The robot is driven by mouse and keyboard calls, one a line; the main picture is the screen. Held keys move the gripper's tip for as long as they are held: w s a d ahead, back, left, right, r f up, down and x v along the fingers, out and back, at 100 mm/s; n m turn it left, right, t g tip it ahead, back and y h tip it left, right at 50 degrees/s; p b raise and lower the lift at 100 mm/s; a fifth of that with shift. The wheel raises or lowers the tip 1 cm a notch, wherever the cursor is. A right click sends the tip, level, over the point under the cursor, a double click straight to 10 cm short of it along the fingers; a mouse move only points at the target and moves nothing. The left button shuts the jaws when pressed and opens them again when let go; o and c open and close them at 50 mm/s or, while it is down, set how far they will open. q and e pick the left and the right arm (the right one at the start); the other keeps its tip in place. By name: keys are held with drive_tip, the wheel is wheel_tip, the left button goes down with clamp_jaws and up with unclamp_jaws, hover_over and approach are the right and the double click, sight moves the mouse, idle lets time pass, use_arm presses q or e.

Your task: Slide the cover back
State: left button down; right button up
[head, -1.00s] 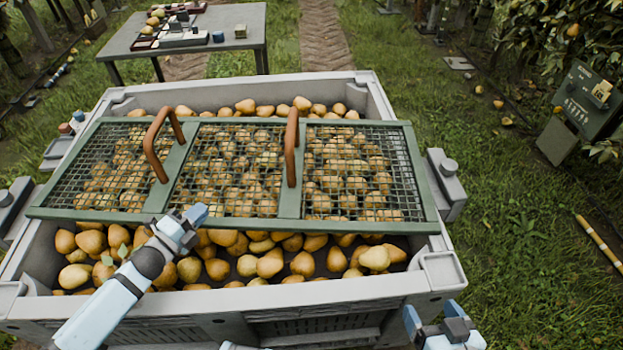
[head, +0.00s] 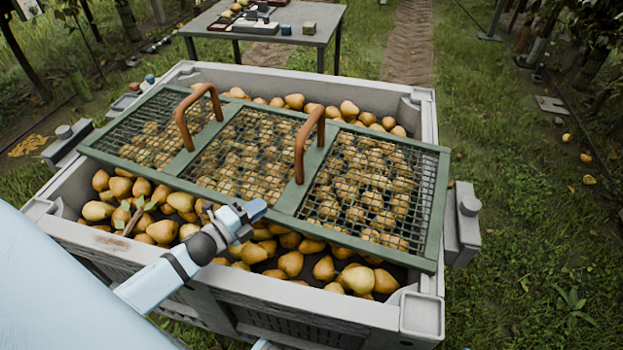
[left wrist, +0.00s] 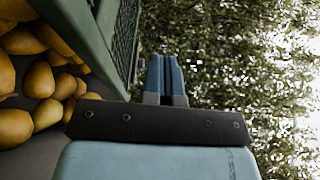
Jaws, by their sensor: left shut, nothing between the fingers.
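The cover (head: 287,198) is a green frame with wire mesh panels and two brown handles (head: 308,140). It lies across the middle of a grey crate (head: 330,305). Pears (head: 290,263) show through the mesh and in open strips at the far and near sides. My left gripper (head: 256,209) is shut and empty at the cover's near edge, above the near strip of pears. In the left wrist view, its closed fingers (left wrist: 165,78) are beside the green frame (left wrist: 98,45); I cannot tell whether they touch. My right gripper is out of view.
A grey table (head: 318,38) with small items stands behind the crate. A grey block-like fitting (head: 462,220) sits at the crate's right side, another (head: 68,143) at its left. Open grass (head: 540,250) lies to the right.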

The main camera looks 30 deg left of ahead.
use_arm(q)
drive_tip(key=b, duration=0.2)
approach(301, 169)
drive_tip(key=w+d, duration=0.1)
drive_tip(key=d, duration=0.1)
drive_tip(key=w+d, duration=0.1)
drive_tip(key=w, duration=0.1)
drive_tip(key=shift+w+d, duration=0.2)
drive_tip(key=shift+d, duration=0.2)
drive_tip(key=shift+w+a+f+b, duration=0.1)
drive_tip(key=shift+w+a+b, duration=0.25)
drive_tip(key=shift+w+a, duration=0.7)
drive_tip(key=shift+w, duration=0.4)
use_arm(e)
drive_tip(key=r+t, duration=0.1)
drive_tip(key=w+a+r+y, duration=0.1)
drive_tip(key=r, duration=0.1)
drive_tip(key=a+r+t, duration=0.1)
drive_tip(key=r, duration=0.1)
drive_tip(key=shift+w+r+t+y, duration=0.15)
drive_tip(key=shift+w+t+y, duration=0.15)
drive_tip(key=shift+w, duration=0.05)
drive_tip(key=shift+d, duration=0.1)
